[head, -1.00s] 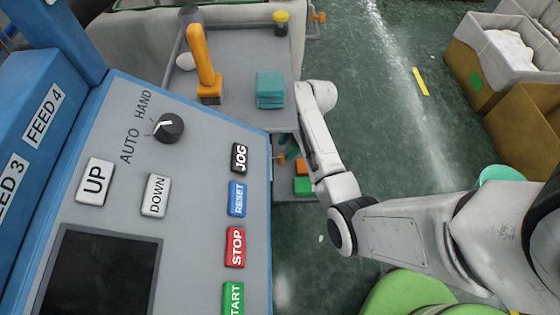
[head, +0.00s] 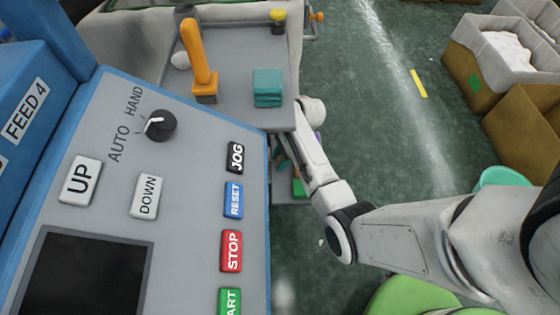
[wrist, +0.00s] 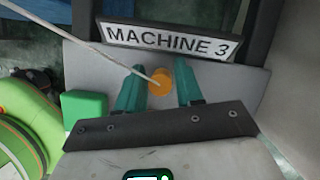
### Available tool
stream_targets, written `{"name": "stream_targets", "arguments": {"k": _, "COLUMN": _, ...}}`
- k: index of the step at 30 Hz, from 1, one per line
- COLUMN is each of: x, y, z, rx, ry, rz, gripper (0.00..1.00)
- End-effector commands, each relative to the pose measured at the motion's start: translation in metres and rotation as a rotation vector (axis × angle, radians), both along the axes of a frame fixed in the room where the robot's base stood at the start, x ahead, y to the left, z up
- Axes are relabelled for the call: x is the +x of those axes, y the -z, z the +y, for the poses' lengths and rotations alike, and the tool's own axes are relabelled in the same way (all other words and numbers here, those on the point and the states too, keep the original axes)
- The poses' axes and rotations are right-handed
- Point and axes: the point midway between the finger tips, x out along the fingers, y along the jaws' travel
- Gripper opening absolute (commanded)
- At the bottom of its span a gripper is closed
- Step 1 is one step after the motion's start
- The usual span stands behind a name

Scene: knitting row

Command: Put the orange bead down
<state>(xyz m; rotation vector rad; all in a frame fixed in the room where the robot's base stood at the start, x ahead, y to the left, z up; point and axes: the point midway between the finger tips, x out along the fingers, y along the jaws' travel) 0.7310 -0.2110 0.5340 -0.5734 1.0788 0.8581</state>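The orange bead (wrist: 160,82) shows in the wrist view between the two teal fingers of my gripper (wrist: 161,80), over a grey surface (wrist: 230,82). A pale cord (wrist: 100,47) runs from the upper left to the bead. Whether the bead rests on the surface is hard to tell. In the head view my gripper (head: 283,160) is mostly hidden beside the control panel, and the bead cannot be made out.
A green block (wrist: 85,109) lies left of my fingers, below a MACHINE 3 sign (wrist: 170,42). In the head view, the control panel (head: 195,240) stands close to my arm. A grey shelf (head: 235,105) holds an orange-handled tool (head: 197,55) and a teal block (head: 268,88).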

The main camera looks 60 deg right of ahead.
Motion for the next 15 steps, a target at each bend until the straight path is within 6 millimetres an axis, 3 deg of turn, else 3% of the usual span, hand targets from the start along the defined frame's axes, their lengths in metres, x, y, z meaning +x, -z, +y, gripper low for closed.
{"name": "stream_targets", "arguments": {"k": 11, "x": -0.0001, "y": -0.0001, "z": -0.0001, "rx": 0.0, "ry": 0.0, "rz": 0.0, "gripper": 0.0}}
{"name": "stream_targets", "arguments": {"k": 15, "x": -0.0001, "y": -0.0001, "z": -0.0001, "rx": 0.0, "ry": 0.0, "rz": 0.0, "gripper": 0.0}}
